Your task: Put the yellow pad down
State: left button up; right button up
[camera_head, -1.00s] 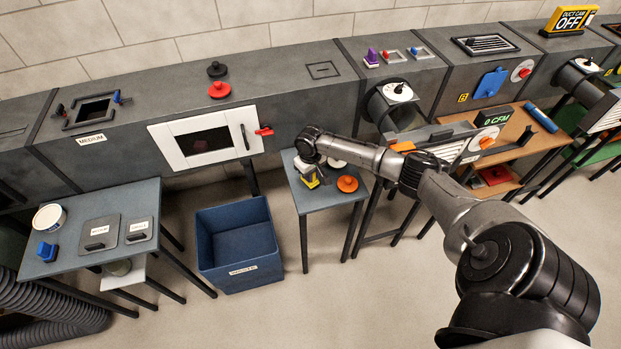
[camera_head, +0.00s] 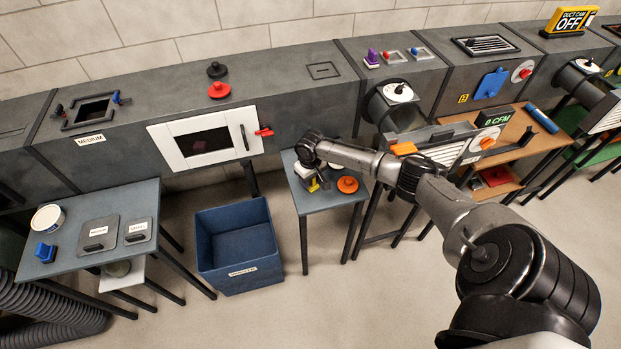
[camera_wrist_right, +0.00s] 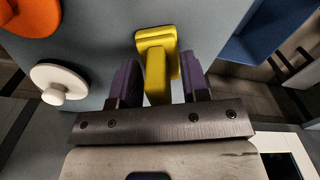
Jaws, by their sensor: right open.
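The yellow pad (camera_wrist_right: 157,65) shows in the right wrist view, with a broad base and an upright grip block. It appears to rest on the small grey-blue table (camera_head: 330,200). My right gripper (camera_wrist_right: 158,75) is open, with its two purple fingers on either side of the pad's grip and gaps showing beside it. In the head view my right gripper (camera_head: 318,180) is low over the left part of this table, and the wrist mostly hides the pad. My left gripper is not in view.
On the same table, an orange round knob piece (camera_head: 348,185) and a white knobbed disc (camera_wrist_right: 60,84) lie close by. A blue waste bin (camera_head: 238,248) stands left of the table. The duct wall with a white-framed door (camera_head: 205,139) is behind.

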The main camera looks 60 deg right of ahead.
jog(key=shift+r, duration=0.3)
notch_tip(320, 180, up, 11)
jog(key=p, duration=0.3)
jog(key=shift+r, duration=0.1)
jog(key=shift+a, duration=0.4)
jog(key=s+a+f+n+t, duration=0.1)
jog(key=s+a+f+n, duration=0.35)
jog(key=a, duration=0.75)
jog(key=s+a+f+n, duration=0.2)
jog(key=s+a+f, duration=0.45)
jog(key=a, duration=0.55)
jog(key=s+a+r+t, duration=0.1)
jog(key=s+a+r, duration=0.3)
jog(key=s, duration=0.3)
jog(key=s+a+r+t, duration=0.1)
jog(key=s+a+r, duration=0.2)
jog(key=s, duration=0.4)
jog(key=shift+a+r+t, duration=0.3)
jog(key=shift+a+r, duration=0.05)
jog(key=shift+r, duration=0.2)
